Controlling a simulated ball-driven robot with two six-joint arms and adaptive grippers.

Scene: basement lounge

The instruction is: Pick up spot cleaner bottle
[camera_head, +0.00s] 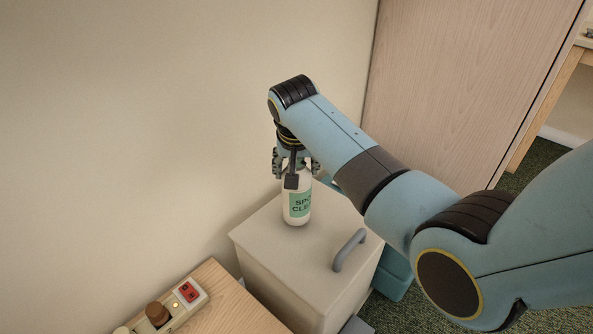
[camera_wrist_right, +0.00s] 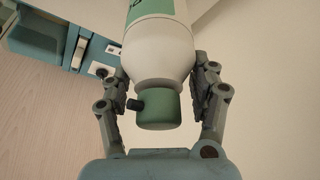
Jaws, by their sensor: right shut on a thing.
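The spot cleaner bottle (camera_head: 297,207) is white with a green label and stands upright on a beige box-shaped cabinet (camera_head: 262,236) in the head view. My right gripper (camera_head: 296,170) comes down on it from above and is shut around its upper part. In the right wrist view the bottle (camera_wrist_right: 160,55) shows its white shoulder and green cap with a dark nozzle. The fingers of my right gripper (camera_wrist_right: 163,85) press on both sides of the shoulder. The bottle's base appears on or very close to the cabinet top. My left gripper is not in view.
A grey handle (camera_head: 349,250) rises from the cabinet top, right of the bottle. A plain wall stands close behind, and a wooden panel (camera_head: 465,80) at the right.

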